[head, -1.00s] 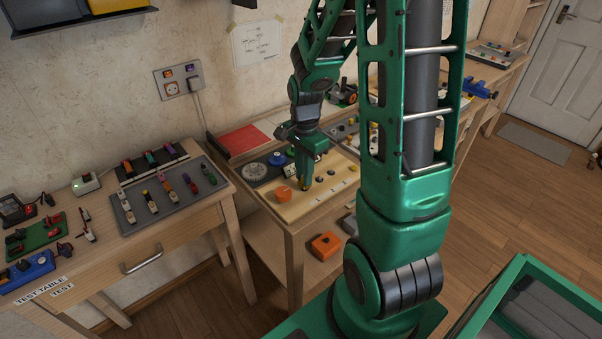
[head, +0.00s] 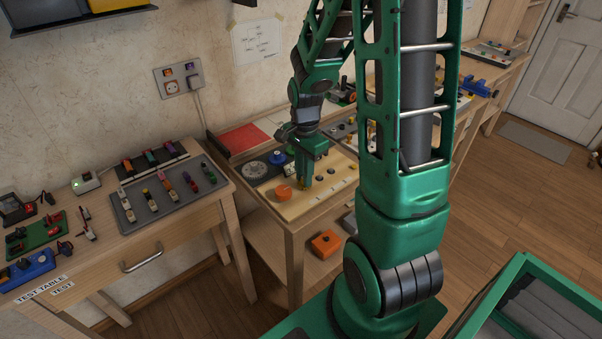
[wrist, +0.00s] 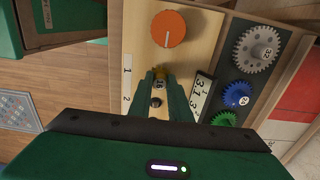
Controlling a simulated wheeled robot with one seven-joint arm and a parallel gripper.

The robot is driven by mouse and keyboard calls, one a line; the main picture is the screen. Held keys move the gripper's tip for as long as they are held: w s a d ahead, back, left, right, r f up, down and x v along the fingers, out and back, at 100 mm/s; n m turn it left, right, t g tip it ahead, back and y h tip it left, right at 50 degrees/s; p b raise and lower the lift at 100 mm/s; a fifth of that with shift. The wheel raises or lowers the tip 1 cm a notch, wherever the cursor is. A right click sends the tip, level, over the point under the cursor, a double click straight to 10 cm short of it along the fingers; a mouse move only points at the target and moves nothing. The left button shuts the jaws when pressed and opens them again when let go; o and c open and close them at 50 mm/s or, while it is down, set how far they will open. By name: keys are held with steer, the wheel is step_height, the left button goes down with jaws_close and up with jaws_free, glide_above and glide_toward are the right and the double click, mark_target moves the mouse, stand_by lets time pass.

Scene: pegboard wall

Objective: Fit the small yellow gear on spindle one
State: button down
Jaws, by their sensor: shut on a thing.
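My gripper (head: 305,184) points down over the pale wooden board (head: 300,205), just right of the orange knob. In the wrist view its green fingers (wrist: 160,77) are shut on the small yellow gear (wrist: 160,71), which shows as a small yellow patch between the tips. The tips are level with the label "1" (wrist: 127,66) on the board, so spindle one lies at or under them and is hidden. I cannot tell whether the gear is around the spindle or above it. A dark spindle (wrist: 156,102) near label "2" shows between the fingers.
The orange knob (wrist: 168,29) stands close ahead of the fingertips. A grey gear (wrist: 257,48), a blue gear (wrist: 237,94) and a green gear (wrist: 223,119) lie in a dark tray at the right. An orange block (head: 325,244) sits on the shelf below.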

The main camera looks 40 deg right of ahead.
steer(key=shift+f, duration=0.3)
stand_by(0.5)
steer(key=c, duration=1.6)
jaws_free()
steer(key=shift+o, duration=0.8)
steer(key=shift+o, duration=1.4)
steer(key=shift+r, duration=0.15)
steer(key=shift+r, duration=3.4)
